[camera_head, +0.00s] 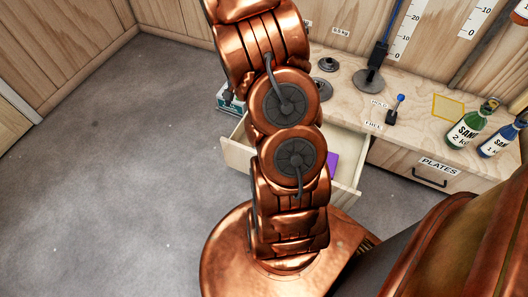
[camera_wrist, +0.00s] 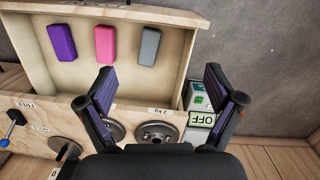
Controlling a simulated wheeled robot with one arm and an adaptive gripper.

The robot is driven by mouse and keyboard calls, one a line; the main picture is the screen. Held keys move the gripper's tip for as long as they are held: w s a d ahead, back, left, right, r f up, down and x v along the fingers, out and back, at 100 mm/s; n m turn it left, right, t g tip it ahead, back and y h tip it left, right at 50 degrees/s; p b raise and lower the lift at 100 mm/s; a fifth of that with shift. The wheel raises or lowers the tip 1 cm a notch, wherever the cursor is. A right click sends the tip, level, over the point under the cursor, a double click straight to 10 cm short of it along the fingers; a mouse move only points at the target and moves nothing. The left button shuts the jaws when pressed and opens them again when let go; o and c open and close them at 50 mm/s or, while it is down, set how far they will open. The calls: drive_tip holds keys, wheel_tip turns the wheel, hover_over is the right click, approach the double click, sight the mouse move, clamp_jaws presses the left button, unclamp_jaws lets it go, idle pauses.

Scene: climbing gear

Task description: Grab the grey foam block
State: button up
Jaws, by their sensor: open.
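The grey foam block (camera_wrist: 149,46) lies in an open drawer (camera_wrist: 172,78), at the right of a row of three blocks in the wrist view. My gripper (camera_wrist: 165,82) is open and empty, its two dark fingers spread. The fingertips are nearer the camera than the block and below it in the picture, apart from it. In the head view my arm covers most of the drawer (camera_head: 345,200), and the grey block is hidden there.
A pink block (camera_wrist: 104,43) and a purple block (camera_wrist: 61,43) lie beside the grey one. Sand bottles (camera_head: 466,130) stand on the bench (camera_head: 425,105). The floor at left is clear.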

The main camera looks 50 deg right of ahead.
drive_tip(key=d+f+m+b, duration=0.1)
drive_tip(key=d+f+b, duration=0.2)
drive_tip(key=f, duration=0.5)
drive_tip(key=d+f+m+b, duration=0.1)
drive_tip(key=d+f+b, duration=0.2)
drive_tip(key=f, duration=0.5)
drive_tip(key=s+d+f+m+b, duration=0.1)
drive_tip(key=d+f+m+b, duration=0.1)
drive_tip(key=f, duration=0.6)
drive_tip(key=shift+d+f+t+b, duration=0.35)
drive_tip(key=shift+d+b, duration=0.2)
drive_tip(key=shift+d, duration=0.25)
drive_tip(key=shift+a+f+b, duration=0.1)
drive_tip(key=shift+f+b, duration=0.35)
drive_tip(key=shift+f, duration=0.95)
drive_tip(key=shift+f+b, duration=1.45)
drive_tip(key=shift+f, duration=1.1)
drive_tip(key=shift+r, duration=0.1)
drive_tip(key=shift+c, duration=0.2)
drive_tip(key=c, duration=1.2)
